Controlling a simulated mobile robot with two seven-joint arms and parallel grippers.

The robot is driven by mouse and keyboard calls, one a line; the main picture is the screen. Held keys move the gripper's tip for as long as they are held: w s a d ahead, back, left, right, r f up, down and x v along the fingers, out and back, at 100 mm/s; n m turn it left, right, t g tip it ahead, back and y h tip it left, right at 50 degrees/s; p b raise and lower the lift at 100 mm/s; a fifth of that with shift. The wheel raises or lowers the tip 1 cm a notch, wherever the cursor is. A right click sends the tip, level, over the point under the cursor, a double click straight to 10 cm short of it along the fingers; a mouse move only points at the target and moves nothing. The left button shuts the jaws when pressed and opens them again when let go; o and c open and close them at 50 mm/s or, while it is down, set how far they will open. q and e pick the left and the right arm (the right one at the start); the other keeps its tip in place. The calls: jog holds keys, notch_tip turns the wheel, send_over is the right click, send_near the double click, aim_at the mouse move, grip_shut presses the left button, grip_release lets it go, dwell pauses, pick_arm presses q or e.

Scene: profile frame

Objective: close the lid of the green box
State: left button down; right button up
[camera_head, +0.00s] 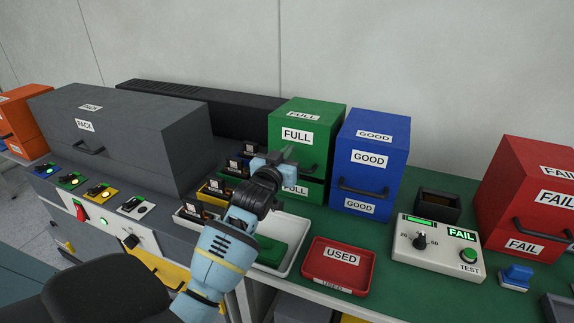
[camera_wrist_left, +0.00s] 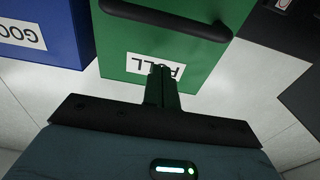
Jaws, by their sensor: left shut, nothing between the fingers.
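The green box (camera_head: 322,143) stands at the back of the green worktop, with FULL labels on its upper and lower parts. Its lid looks down on the base in the head view, but my gripper hides part of the seam. In the left wrist view the green lid (camera_wrist_left: 200,62) fills the upper middle, with a dark handle (camera_wrist_left: 165,18) and an upside-down FULL label. My left gripper (camera_head: 289,153) is shut and empty in front of the box; its fingers (camera_wrist_left: 161,78) overlap the label in the wrist view. I cannot tell whether they touch. My right gripper is out of view.
A blue GOOD box (camera_head: 372,150) stands close to the right of the green box. A grey PACK box (camera_head: 140,140) is at left. A red USED tray (camera_head: 338,262), a tester (camera_head: 438,248) and a red FAIL box (camera_head: 525,190) are at right.

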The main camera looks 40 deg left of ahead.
aim_at(295, 152)
pick_arm(q)
jog(key=shift+w+a, duration=0.2)
jog(key=shift+w, duration=0.45)
jog(key=f, duration=0.1)
jog(key=s+f, duration=0.1)
jog(key=f, duration=0.1)
jog(key=shift+s+d+f, duration=0.15)
jog(key=shift+d+f, duration=0.05)
jog(key=shift+f, duration=0.2)
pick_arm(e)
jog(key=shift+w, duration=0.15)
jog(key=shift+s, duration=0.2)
